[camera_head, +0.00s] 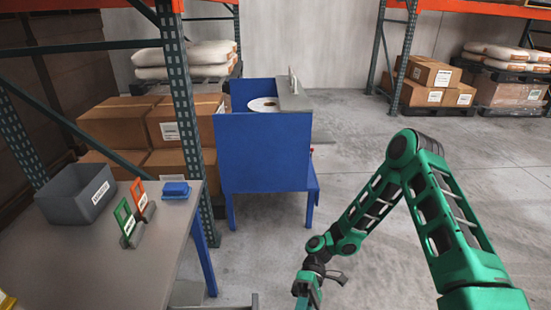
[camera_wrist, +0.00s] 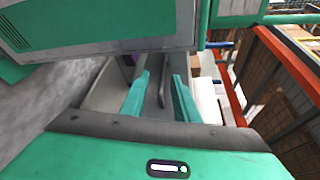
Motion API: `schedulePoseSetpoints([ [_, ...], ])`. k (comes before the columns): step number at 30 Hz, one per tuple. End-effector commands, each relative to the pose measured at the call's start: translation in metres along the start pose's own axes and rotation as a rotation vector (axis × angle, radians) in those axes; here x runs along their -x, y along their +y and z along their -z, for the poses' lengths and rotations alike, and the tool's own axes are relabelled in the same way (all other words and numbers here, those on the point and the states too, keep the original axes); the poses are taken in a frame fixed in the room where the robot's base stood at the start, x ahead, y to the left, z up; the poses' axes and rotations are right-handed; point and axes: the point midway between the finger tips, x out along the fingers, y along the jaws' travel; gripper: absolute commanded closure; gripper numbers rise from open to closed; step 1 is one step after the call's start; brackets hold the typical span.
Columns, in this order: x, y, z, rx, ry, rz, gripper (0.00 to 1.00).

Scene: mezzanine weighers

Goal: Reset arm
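My green arm reaches down on the right side of the head view, bent at the elbow. My gripper (camera_head: 308,292) is low in that view, over the floor in front of the blue stand and to the right of the table. In the wrist view, the two green fingers of my gripper (camera_wrist: 160,82) stand apart with a gap between them. I see nothing held. A thin grey shape shows in the gap, and I cannot tell what it is.
A grey table (camera_head: 95,255) at left holds a grey bin (camera_head: 75,200), a green sign (camera_head: 126,222), an orange sign (camera_head: 142,202) and a blue item (camera_head: 175,189). A blue stand (camera_head: 265,150) and a rack post (camera_head: 178,90) are behind. Floor is clear at right.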

Motion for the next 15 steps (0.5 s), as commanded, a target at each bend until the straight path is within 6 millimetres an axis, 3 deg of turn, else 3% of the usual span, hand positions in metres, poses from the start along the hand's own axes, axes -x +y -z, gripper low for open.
schedulePoseSetpoints([
  [15, 0.098, -0.023, -0.095, -0.384, 0.167, -0.404, 0.72],
])
